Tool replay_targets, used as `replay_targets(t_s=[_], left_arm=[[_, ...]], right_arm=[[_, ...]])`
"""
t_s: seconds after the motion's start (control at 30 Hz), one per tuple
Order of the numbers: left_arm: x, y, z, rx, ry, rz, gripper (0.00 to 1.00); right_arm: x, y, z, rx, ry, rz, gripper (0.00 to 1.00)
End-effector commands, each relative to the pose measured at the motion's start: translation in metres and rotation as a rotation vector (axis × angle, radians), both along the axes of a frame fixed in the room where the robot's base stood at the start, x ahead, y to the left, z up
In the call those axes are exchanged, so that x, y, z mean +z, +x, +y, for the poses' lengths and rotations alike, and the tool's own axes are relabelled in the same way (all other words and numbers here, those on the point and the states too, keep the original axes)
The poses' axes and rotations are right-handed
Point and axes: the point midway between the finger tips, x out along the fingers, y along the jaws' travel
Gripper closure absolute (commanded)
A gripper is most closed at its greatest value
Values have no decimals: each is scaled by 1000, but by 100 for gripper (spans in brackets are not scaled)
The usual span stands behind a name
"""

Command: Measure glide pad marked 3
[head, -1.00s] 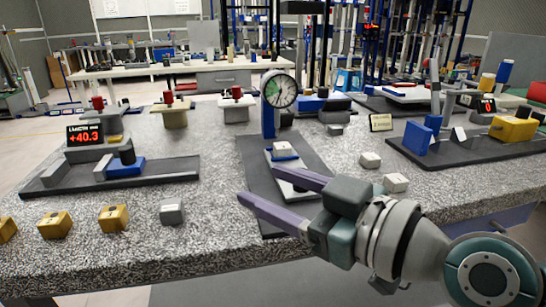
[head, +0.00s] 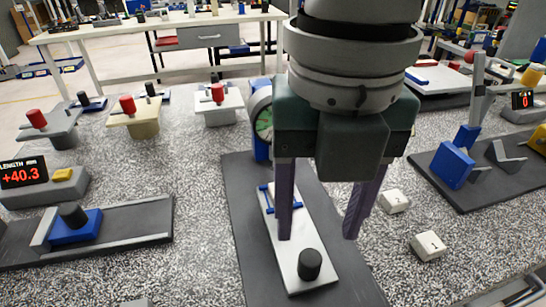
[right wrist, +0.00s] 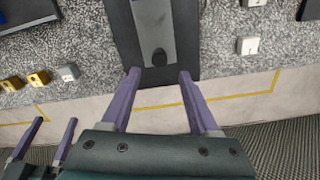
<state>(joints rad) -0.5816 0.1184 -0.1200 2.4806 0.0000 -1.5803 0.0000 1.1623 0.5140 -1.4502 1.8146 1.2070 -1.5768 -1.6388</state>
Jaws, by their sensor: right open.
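My right gripper (head: 318,238) is open and points down over the sliding plate (head: 310,225) of the dial gauge stand. It holds nothing. The plate carries a black knob (head: 309,264) and a blue bracket (head: 268,197); in the right wrist view the knob (right wrist: 159,57) lies just beyond the fingertips. The dial gauge (head: 263,122) is mostly hidden behind the gripper. Two white pads, a nearer one (head: 428,246) and a farther one (head: 394,201), lie right of the stand; their marks are too small to read surely. My left gripper (right wrist: 53,120) shows open and empty in the right wrist view.
A length display (head: 24,172) reads +40.3 behind a slide with a blue block (head: 75,228) at left. Another fixture with blue blocks (head: 453,168) stands at right. Red-knobbed stands (head: 135,118) line the back. Yellow blocks (right wrist: 38,78) and a grey one (right wrist: 68,72) sit near the front edge.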

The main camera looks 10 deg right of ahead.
Motion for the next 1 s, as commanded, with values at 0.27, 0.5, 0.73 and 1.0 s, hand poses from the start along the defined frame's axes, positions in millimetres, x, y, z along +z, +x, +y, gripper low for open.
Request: replay_targets(t_s=[0.27, 0.5, 0.73, 1.0], left_arm=[[-9, 0, -1, 3, -5, 2, 0], [-10, 0, -1, 3, -4, 2, 0], [-10, 0, 0, -1, 1, 1, 0], [-10, 0, 2, -4, 7, 0, 0]], right_arm=[[-50, 0, 0, -2, 1, 1, 39], [-64, 0, 0, -1, 3, -2, 39], [-63, 0, 1, -2, 3, -2, 42], [-63, 0, 1, -2, 3, -2, 72]])
